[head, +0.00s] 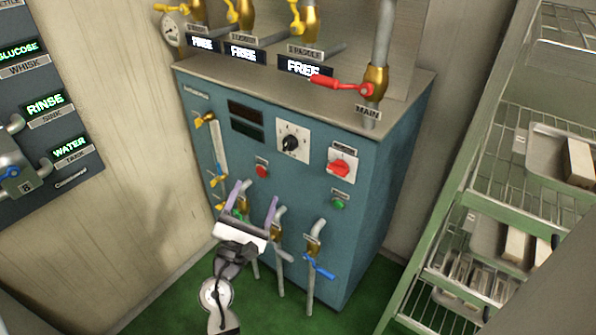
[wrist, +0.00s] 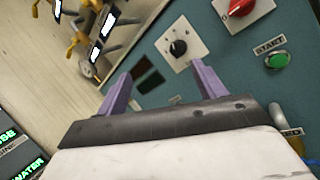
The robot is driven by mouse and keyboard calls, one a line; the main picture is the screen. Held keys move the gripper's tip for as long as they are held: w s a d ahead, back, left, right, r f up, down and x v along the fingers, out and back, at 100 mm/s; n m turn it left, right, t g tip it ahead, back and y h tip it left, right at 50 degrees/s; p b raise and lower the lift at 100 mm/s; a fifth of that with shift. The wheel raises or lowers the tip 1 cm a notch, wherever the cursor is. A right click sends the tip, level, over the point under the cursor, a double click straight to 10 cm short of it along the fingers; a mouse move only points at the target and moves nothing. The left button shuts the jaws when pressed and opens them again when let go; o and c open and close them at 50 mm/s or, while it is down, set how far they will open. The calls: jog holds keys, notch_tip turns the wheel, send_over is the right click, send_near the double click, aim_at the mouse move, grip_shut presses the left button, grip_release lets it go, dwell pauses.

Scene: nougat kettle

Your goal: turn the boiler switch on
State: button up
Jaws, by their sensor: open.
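The blue boiler cabinet (head: 275,165) stands in the middle of the head view. On its front are a red rotary switch (head: 340,167) on a white plate and a black knob (head: 290,142) on another white plate. The label above the red switch is too small to read. In the wrist view the red switch (wrist: 241,8) is cut off at the top right, and the black knob (wrist: 178,47) sits near the top middle. My gripper (head: 256,192) is open and empty, low and left of the red switch; its purple fingers also show in the wrist view (wrist: 160,70).
A green START button (wrist: 277,60) is below the red switch. A red lamp or button (head: 262,171) is left of it. Valves and pipes, including a blue-handled valve (head: 318,265), stick out low. A red-handled valve (head: 340,85) is on top. A wire rack (head: 455,215) stands right.

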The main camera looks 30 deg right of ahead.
aim_at(335, 173)
jog(key=s+d+f+n+g+h, duration=0.2)
jog(key=s+d+f+g+h, duration=0.2)
jog(key=s+d+g, duration=0.3)
jog(key=shift+t, duration=0.5)
jog(key=p+x, duration=0.1)
jog(key=x, duration=0.3)
jog(key=p+x, duration=0.1)
jog(key=x, duration=0.3)
jog(key=s+p+x, duration=0.1)
jog(key=p+x, duration=0.1)
jog(key=x, duration=0.2)
jog(key=shift+w+d+f, duration=0.1)
jog(key=shift+d+f, duration=0.1)
jog(key=shift+d, duration=0.35)
jog(key=shift+w+d+r+y, duration=0.15)
jog(key=shift+w+d+y, duration=0.15)
jog(key=shift+d, duration=0.3)
jog(key=shift+c, duration=0.3)
jog(key=c, duration=0.9)
